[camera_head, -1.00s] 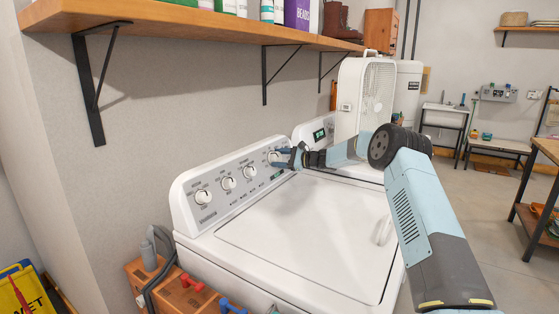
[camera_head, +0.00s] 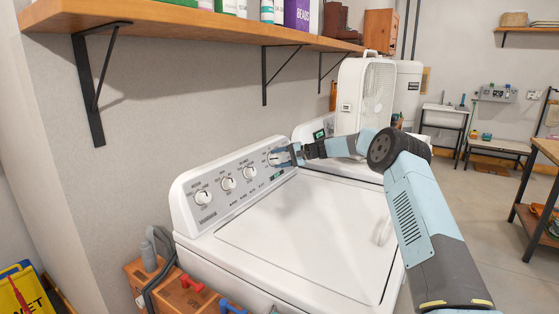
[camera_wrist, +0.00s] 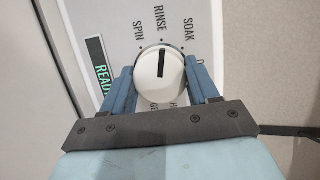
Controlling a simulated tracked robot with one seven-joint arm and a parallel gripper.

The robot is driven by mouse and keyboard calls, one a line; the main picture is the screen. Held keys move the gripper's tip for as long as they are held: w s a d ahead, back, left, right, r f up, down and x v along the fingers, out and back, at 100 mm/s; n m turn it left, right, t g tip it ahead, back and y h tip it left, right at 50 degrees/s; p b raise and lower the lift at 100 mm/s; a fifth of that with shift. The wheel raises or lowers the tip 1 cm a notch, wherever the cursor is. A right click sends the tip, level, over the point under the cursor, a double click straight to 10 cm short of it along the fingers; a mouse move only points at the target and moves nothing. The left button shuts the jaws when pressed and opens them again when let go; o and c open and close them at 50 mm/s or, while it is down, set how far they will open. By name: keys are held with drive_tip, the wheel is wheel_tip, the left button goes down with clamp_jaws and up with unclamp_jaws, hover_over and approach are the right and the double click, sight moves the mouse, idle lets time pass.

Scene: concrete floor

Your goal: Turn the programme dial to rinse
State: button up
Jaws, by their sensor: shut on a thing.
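The programme dial (camera_wrist: 152,79) is a round white knob with a black pointer line, on the washer's sloped panel. In the wrist view its pointer points up toward the RINSE label (camera_wrist: 159,18), with SPIN (camera_wrist: 139,34) to the left and SOAK (camera_wrist: 188,27) to the right. My gripper (camera_wrist: 161,67) is shut on the dial, with a blue finger on each side of it. In the head view my gripper (camera_head: 282,156) is at the far right knob of the panel and partly hides it. Lower labels are partly hidden by my gripper.
The white washer (camera_head: 300,235) has several other knobs on its panel, including one at the left end (camera_head: 203,198). A lit READY display (camera_wrist: 101,72) is beside the dial. A wooden shelf (camera_head: 200,32) with brackets runs above. A white fan (camera_head: 370,95) stands behind.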

drive_tip(key=shift+s+f+n, duration=0.15)
drive_tip(key=shift+f+n, duration=0.3)
drive_tip(key=shift+n, duration=0.05)
drive_tip(key=o, duration=1.1)
drive_tip(key=shift+r, duration=0.15)
drive_tip(key=shift+c, duration=0.2)
drive_tip(key=shift+r, duration=0.1)
drive_tip(key=shift+d+r, duration=0.1)
drive_tip(key=shift+d, duration=0.15)
drive_tip(key=v, duration=1.3)
drive_tip(key=shift+d+r, duration=0.1)
